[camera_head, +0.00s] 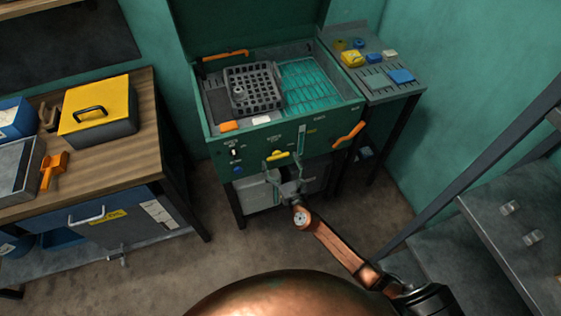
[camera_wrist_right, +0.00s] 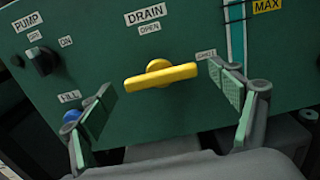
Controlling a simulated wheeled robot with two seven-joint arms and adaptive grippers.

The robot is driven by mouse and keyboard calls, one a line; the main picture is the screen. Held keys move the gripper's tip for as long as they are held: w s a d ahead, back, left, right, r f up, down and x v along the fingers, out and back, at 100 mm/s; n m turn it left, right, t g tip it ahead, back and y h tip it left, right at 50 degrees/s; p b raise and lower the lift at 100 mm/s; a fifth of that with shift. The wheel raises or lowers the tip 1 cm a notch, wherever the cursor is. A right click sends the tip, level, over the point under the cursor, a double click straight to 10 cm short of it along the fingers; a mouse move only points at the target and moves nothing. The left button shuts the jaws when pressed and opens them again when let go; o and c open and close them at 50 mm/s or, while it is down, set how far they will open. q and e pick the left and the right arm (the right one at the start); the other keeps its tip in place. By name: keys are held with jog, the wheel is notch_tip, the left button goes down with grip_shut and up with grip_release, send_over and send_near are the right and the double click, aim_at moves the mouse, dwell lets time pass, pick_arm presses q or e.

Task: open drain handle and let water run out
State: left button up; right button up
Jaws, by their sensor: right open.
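The yellow drain handle (camera_wrist_right: 162,76) is on the green front panel of the wash tank (camera_head: 345,113), below the DRAIN and OPEN labels. Its bar lies nearly level, its right end towards a small label partly hidden by a finger. It also shows in the head view (camera_head: 278,155). My right gripper (camera_wrist_right: 168,100) is open, its padded fingers to the left and right of the handle, with no contact visible. In the head view the right gripper (camera_head: 282,178) is in front of the panel. Teal water (camera_head: 308,85) shows in the tank's right part. My left gripper is out of view.
The panel also bears a black pump knob (camera_wrist_right: 42,61), a blue fill knob (camera_wrist_right: 72,116) and a level gauge (camera_head: 300,140). A workbench (camera_head: 150,120) with a yellow-lidded box (camera_head: 97,105) stands left. A side shelf (camera_head: 380,70) and metal steps (camera_head: 500,220) are right.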

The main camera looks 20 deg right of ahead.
jog(key=shift+d, duration=0.1)
jog(key=c, duration=1.2)
jog(key=shift+o, duration=0.2)
